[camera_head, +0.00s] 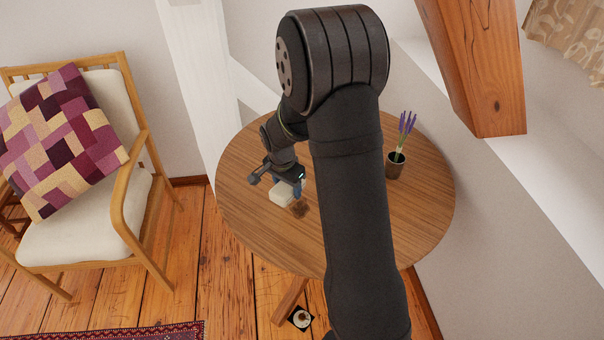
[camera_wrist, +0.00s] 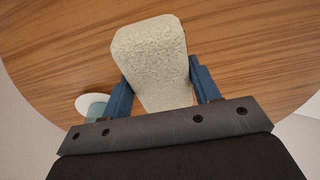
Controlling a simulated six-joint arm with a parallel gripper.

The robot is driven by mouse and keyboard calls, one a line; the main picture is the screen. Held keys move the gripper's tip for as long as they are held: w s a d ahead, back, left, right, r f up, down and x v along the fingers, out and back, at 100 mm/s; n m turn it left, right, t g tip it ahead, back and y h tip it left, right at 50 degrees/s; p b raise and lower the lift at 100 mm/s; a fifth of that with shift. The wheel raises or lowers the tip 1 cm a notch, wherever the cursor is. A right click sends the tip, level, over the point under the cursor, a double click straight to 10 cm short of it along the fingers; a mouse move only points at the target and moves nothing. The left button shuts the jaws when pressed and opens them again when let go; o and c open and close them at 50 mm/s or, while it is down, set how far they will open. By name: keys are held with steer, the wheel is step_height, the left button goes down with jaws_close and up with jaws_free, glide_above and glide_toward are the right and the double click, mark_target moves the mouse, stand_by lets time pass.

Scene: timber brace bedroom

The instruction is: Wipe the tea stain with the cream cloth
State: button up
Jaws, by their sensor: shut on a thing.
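The cream cloth (camera_head: 281,195), a thick folded pad, is at the left-centre of the round wooden table. My gripper (camera_head: 290,182) is shut on it. In the wrist view the cloth (camera_wrist: 152,55) sits between the two blue fingers of my gripper (camera_wrist: 162,82) and sticks out beyond them. The brown tea stain (camera_head: 300,209) shows on the tabletop just right of and nearer than the cloth. The wrist view does not show the stain. I cannot tell whether the cloth touches the table.
The table (camera_head: 250,215) also bears a potted lavender (camera_head: 396,164) at the right. A pale round thing with a teal part (camera_wrist: 92,106) shows left of the fingers in the wrist view. An armchair (camera_head: 75,225) stands left. A timber brace (camera_head: 480,70) slants above the right side.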

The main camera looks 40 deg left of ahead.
mark_target(289, 209)
steer(key=shift+f, duration=3.95)
steer(key=shift+w+d+r, duration=0.2)
steer(key=shift+w+d, duration=0.4)
steer(key=shift+d, duration=0.05)
steer(key=shift+c, duration=0.4)
steer(key=shift+w+d+f, duration=0.2)
steer(key=shift+w+f, duration=0.05)
steer(key=shift+w+d, duration=1.6)
steer(key=shift+d, duration=0.05)
steer(key=shift+s+a+r, duration=0.15)
steer(key=shift+s+a, duration=0.5)
steer(key=shift+a, duration=0.05)
steer(key=shift+s+a, duration=0.8)
steer(key=shift+s, duration=0.05)
steer(key=shift+s+a, duration=0.2)
steer(key=shift+a, duration=0.1)
steer(key=shift+s+a+f, duration=0.2)
steer(key=shift+s+a, duration=0.55)
steer(key=shift+s, duration=0.1)
steer(key=shift+w+r, duration=0.1)
steer(key=shift+r, duration=4.05)
